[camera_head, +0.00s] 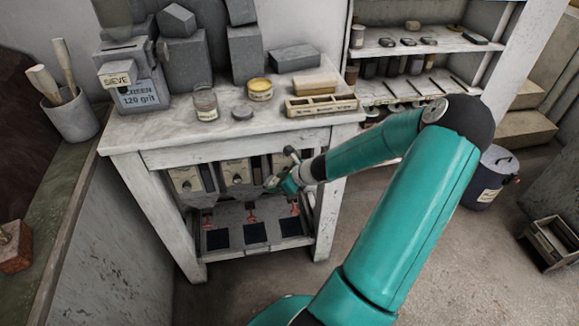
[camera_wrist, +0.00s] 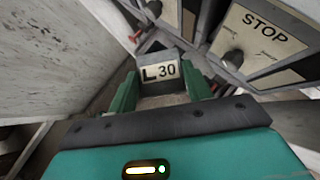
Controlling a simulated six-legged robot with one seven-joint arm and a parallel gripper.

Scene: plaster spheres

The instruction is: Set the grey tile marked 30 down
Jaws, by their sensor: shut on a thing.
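My gripper (camera_head: 283,184) is under the front of the worktable, above its lower shelf, near the right side. In the wrist view its green fingers (camera_wrist: 159,76) are shut on the grey tile marked 30 (camera_wrist: 149,73). The tile's face shows "L 30" on a pale label. The tile sits between the fingertips, clear of the shelf as far as I can tell. In the head view the tile is small and hard to make out at the gripper's tip.
Several dark square pads (camera_head: 255,233) with red marks lie on the lower shelf. The worktable top (camera_head: 150,125) holds jars and blocks. A table leg (camera_head: 326,220) stands right of the pads.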

